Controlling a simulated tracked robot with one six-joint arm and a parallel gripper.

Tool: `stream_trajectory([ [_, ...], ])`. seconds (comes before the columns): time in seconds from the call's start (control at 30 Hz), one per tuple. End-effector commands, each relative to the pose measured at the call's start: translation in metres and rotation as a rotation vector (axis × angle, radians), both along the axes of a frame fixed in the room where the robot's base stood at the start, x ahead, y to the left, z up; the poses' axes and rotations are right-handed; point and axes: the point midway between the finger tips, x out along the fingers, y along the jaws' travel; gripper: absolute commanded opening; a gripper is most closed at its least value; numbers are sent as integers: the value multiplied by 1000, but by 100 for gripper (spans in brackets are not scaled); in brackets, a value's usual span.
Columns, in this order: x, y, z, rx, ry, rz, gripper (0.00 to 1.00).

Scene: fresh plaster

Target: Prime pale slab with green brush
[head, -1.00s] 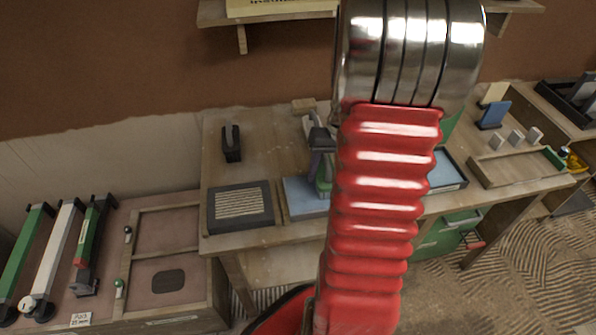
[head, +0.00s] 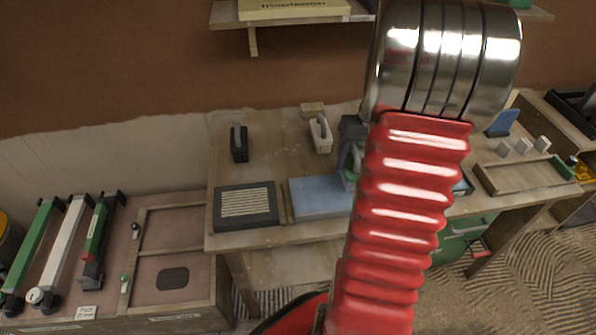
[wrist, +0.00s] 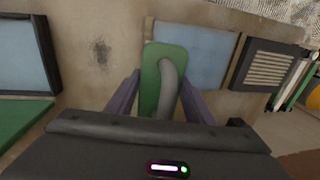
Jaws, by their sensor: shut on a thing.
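My gripper (head: 352,155) is shut on the green brush (wrist: 150,80). In the wrist view the brush's green body and curved grey handle show between the two purple-grey fingers. In the head view a little of the green brush (head: 347,180) shows beside my red arm. A pale blue-grey slab (head: 315,198) lies flat at the front of the bench. The brush is over its right end; I cannot tell whether it touches. The slab also shows in the wrist view (wrist: 200,55), partly behind the brush. A second pale bluish panel (wrist: 20,55) lies in a dark frame.
A dark frame with a ribbed pale panel (head: 247,203) lies left of the slab. A black-handled tool (head: 238,143) and a white-handled one (head: 320,133) stand behind. A wooden tray (head: 525,175) and small grey blocks are at right. A shelf (head: 300,20) hangs above.

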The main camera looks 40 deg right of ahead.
Motion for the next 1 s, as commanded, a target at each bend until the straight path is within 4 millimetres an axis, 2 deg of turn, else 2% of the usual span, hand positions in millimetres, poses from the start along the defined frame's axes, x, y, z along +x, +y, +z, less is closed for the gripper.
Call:
stream_trajectory([
  [0.43, 4, 3, 39, -2, -1, 12, 23],
  [1.0, 5, 5, 42, 0, 0, 16, 23],
])
